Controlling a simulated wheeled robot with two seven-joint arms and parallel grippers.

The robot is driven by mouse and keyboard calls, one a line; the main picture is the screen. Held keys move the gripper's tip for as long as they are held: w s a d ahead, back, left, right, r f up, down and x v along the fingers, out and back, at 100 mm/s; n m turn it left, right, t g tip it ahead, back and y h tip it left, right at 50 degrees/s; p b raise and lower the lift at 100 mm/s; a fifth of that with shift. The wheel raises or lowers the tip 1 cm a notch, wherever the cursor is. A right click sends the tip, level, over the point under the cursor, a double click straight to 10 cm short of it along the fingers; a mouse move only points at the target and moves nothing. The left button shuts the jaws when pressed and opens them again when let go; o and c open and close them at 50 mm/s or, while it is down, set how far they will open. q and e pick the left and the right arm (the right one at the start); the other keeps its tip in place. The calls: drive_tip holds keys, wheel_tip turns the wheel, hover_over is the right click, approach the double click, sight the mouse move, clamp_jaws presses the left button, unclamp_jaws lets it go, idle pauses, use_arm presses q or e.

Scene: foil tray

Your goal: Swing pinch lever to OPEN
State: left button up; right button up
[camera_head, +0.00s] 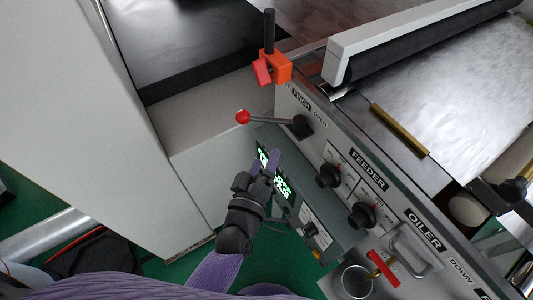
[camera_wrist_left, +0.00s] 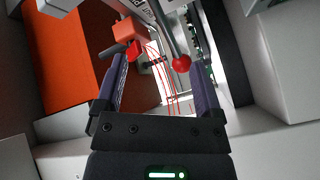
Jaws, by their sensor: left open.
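The pinch lever has a red ball knob (camera_head: 243,117) on a thin metal rod, which runs right to a black hub (camera_head: 301,126) on the grey panel by the PINCH label. The rod lies nearly level in the head view. My left gripper (camera_head: 265,163) is below and a little right of the knob there, with its purple fingers pointing up the picture. In the left wrist view the gripper (camera_wrist_left: 160,72) is open and empty. The red knob (camera_wrist_left: 181,63) shows between its fingers, nearer the right finger; contact cannot be told. My right gripper is out of view.
An orange block with a red handle (camera_head: 264,72) stands above the lever. FEEDER knobs (camera_head: 329,175) and a red OILER handle (camera_head: 383,268) line the panel to the right. A pale cabinet (camera_head: 80,120) fills the left.

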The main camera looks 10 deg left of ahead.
use_arm(q)
drive_tip(key=s+a, duration=0.1)
drive_tip(key=s, duration=0.7)
